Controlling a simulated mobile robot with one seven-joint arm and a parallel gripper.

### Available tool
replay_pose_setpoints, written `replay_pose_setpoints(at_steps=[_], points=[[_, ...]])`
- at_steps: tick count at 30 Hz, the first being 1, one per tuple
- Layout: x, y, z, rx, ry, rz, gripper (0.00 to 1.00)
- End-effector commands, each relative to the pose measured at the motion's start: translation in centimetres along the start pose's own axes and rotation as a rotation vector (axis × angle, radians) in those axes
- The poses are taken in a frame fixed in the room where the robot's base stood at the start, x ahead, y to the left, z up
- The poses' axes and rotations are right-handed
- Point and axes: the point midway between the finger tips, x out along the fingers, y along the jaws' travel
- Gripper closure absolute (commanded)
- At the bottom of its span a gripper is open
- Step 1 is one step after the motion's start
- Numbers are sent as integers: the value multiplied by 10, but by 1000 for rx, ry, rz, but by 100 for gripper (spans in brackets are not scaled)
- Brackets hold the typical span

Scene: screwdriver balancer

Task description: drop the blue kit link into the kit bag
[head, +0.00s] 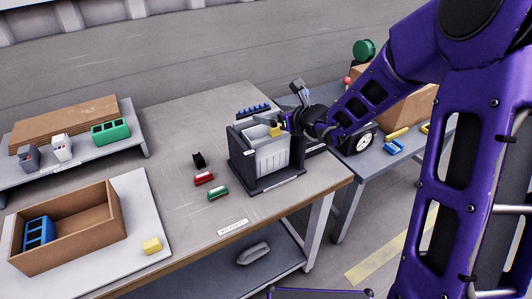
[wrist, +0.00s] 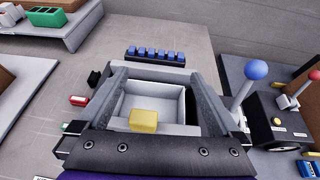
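Blue pieces (head: 393,147) lie on the right-hand table in the head view, and a blue piece (wrist: 309,167) shows at the lower right of the wrist view. I cannot tell for certain which is the kit link. A grey, soft-looking lump (head: 253,252) on the lower shelf may be the kit bag. My gripper (wrist: 157,85) is open, its two fingers wide apart over a grey open-topped bin (head: 263,165). A yellow block (wrist: 144,121) shows between the fingers, apart from both; it also shows at the bin's top in the head view (head: 277,131).
A row of blue pieces (head: 253,109) stands behind the bin. Black, red (head: 204,179) and green (head: 217,194) pieces lie left of it. A cardboard box (head: 78,245) holds a blue block. A blue-knobbed lever (wrist: 255,71) rises right of my gripper.

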Motion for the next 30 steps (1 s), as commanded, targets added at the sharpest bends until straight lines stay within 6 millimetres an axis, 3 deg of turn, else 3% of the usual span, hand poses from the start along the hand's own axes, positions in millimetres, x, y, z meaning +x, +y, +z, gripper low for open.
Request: replay_pose_setpoints(at_steps=[7, 11, 24, 30], points=[[-4, 0, 0, 0, 0, -1, 0], [-21, -1, 2, -2, -1, -3, 0], [-126, -1, 2, -2, 0, -5, 0], [-160, -1, 2, -1, -1, -3, 0]])
